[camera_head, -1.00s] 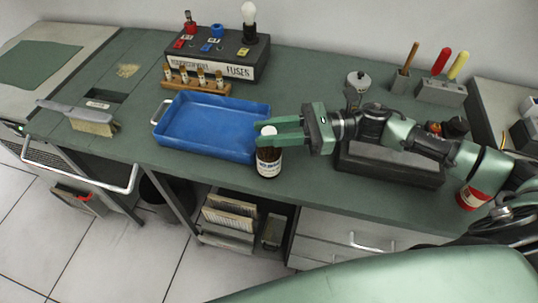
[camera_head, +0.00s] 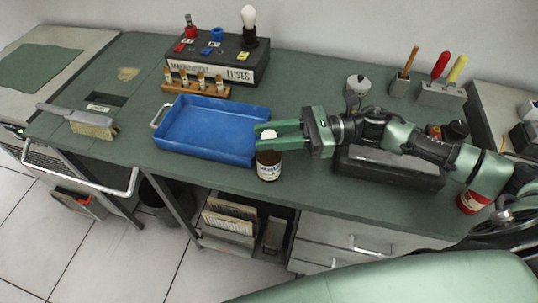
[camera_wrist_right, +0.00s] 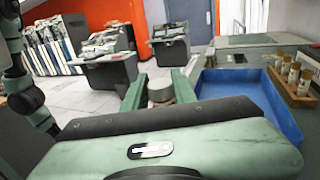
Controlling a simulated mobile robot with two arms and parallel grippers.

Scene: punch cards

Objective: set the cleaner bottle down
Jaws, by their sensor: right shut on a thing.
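The cleaner bottle (camera_head: 269,167) is brown with a white label and a pale cap. It is upright at the right front corner of the blue tray, over the green bench top (camera_head: 330,206). I cannot tell whether its base touches the bench. My right gripper (camera_head: 264,137) is shut on the bottle near its top, reaching in from the right. In the right wrist view the bottle's cap (camera_wrist_right: 160,89) shows between the two fingers, and the gripper body hides the rest. My left gripper is not in view.
The blue tray (camera_head: 212,128) lies just left of the bottle. A dark grey block (camera_head: 390,168) is under my right arm. A vial rack (camera_head: 197,84) and a fuse box (camera_head: 217,62) stand behind. Bench between bottle and front edge is clear.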

